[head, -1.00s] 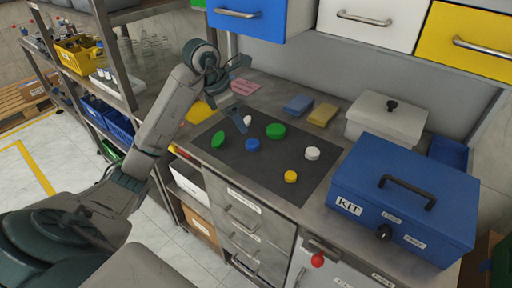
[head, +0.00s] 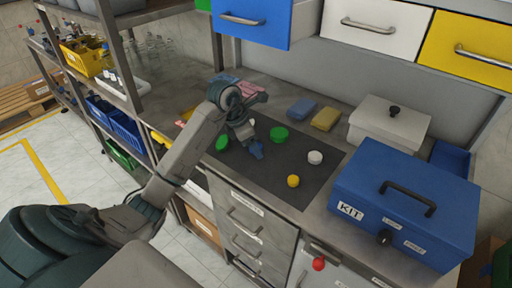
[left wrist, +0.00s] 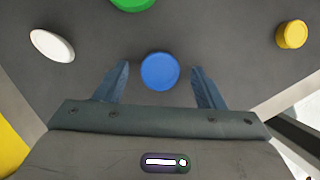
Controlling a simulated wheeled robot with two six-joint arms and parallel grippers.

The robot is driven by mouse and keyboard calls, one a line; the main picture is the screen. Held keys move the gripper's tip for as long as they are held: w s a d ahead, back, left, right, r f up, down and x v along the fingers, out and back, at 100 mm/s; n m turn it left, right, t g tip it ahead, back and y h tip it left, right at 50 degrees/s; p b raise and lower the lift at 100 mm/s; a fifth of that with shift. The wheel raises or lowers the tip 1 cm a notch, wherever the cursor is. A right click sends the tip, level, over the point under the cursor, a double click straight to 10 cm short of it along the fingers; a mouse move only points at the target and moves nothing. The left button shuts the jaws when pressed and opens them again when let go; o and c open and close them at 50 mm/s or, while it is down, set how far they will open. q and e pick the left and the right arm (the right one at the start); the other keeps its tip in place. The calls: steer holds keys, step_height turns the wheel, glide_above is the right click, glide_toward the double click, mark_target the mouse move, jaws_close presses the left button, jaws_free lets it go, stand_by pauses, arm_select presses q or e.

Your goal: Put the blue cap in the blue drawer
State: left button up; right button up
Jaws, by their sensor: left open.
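The round blue cap (left wrist: 160,71) lies on the dark mat (head: 305,187). In the left wrist view it sits between the two fingertips, with a gap on each side. My left gripper (head: 253,146) is open and over the cap, which it mostly hides in the head view. The blue drawer (head: 252,22) is at the top of the head view and sticks out past the white drawer beside it. Its inside is not visible. My right gripper is not in view.
Green caps (head: 279,134), a white cap (head: 315,158) and a yellow cap (head: 293,181) lie on the mat. A blue KIT box (head: 405,195) and a white lidded box (head: 390,125) stand to the right. Blue and yellow sponges (head: 325,118) lie behind the mat.

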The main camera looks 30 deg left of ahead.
arm_select(q)
steer(key=shift+c, duration=0.4)
steer(key=c, duration=1.1)
steer(key=shift+o, duration=0.2)
steer(key=shift+r, duration=0.1)
